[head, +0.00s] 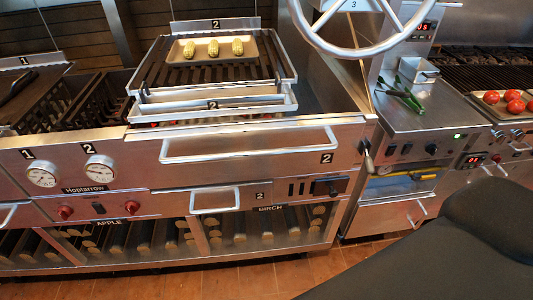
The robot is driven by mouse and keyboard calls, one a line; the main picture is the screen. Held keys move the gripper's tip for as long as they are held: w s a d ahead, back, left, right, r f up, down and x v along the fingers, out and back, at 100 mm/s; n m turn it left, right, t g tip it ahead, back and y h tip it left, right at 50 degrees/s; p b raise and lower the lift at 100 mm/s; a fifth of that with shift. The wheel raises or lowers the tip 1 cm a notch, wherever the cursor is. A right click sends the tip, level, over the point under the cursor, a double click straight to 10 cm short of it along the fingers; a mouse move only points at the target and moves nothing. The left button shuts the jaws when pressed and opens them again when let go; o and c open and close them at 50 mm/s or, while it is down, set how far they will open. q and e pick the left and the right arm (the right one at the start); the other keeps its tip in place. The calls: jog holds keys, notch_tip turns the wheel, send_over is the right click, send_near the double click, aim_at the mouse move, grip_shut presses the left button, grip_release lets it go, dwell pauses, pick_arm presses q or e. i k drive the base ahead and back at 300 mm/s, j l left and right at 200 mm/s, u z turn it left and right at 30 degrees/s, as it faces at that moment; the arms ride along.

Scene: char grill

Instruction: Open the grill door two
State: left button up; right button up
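A wide steel front panel marked 2 (250,170) runs across the middle grill in the head view, with a long bar handle (250,157) on it. I cannot tell which one is grill door two. Neither of my grippers is in view, and nothing touches either handle.
A grate (290,80) above holds a tray (174,53) of corn. Logs lie behind the lower bays. A large wheel (361,50) hangs at upper right. My dark arm covers the lower right. Some floor (230,284) is clear.

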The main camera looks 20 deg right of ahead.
aim_at(192, 157)
jog(key=k+l, duration=0.1)
jog(key=l, duration=0.25)
jog(key=k+l, duration=0.1)
jog(key=l, duration=0.6)
jog(key=k+l, duration=0.15)
jog(key=l, duration=0.2)
